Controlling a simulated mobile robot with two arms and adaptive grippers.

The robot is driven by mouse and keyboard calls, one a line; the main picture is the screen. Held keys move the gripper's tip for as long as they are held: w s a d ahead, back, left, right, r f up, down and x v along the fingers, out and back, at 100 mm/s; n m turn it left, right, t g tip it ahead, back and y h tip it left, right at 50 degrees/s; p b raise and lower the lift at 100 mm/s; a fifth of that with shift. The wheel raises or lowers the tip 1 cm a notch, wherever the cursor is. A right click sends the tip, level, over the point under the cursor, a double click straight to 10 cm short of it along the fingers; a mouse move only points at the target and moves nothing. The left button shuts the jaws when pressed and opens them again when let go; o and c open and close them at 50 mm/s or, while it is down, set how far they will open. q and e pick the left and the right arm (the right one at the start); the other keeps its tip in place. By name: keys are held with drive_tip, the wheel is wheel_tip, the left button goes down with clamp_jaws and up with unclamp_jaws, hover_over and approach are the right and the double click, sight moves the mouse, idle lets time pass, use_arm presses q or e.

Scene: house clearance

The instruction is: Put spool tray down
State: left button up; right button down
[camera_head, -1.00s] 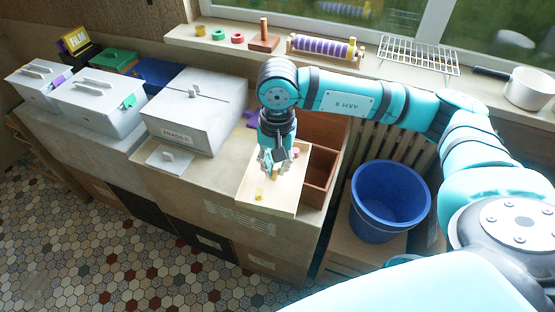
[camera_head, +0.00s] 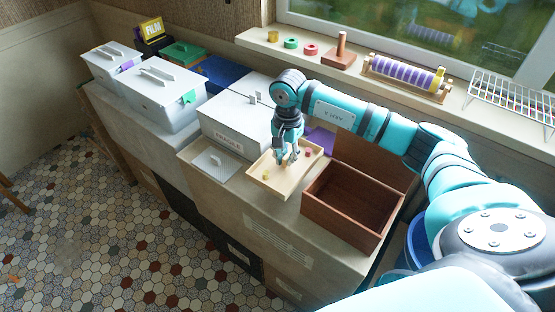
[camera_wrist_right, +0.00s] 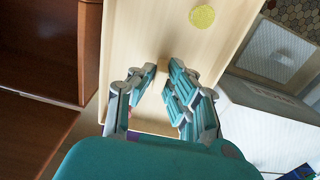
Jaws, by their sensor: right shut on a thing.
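The spool tray (camera_head: 271,187) is a shallow pale wooden tray between the white box and an open brown box. A yellow spool (camera_head: 266,174) and a small red piece (camera_head: 308,152) are in it. My right gripper (camera_head: 287,158) points down into the tray's middle and is shut on it; the gripped part is mostly hidden by the fingers. In the right wrist view my fingers (camera_wrist_right: 163,88) are over the tray floor (camera_wrist_right: 160,35), with a yellow disc (camera_wrist_right: 202,16) near. I cannot tell whether the tray touches the cabinet top. My left gripper is not in view.
The brown wooden box (camera_head: 345,222) stands open and empty right of the tray. The white FRAGILE box (camera_head: 228,127) and a white perforated lid (camera_head: 214,163) are at left. Bare cabinet top (camera_head: 250,207) lies in front. The window sill (camera_head: 350,82) behind holds a spool rack.

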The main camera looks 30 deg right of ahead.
sight(286, 166)
wheel_tip(286, 166, down, 3)
drive_tip(key=shift+d+b, duration=0.1)
drive_tip(key=shift+b, duration=0.8)
drive_tip(key=shift+f+b, duration=0.5)
drive_tip(key=shift+b, duration=0.05)
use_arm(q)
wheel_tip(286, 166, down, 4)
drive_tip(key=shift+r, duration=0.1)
use_arm(e)
drive_tip(key=shift+f, duration=0.1)
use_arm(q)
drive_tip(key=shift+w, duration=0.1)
use_arm(e)
drive_tip(key=shift+w, duration=0.1)
drive_tip(key=shift+b, duration=0.3)
wheel_tip(286, 166, down, 5)
drive_tip(key=b, duration=0.4)
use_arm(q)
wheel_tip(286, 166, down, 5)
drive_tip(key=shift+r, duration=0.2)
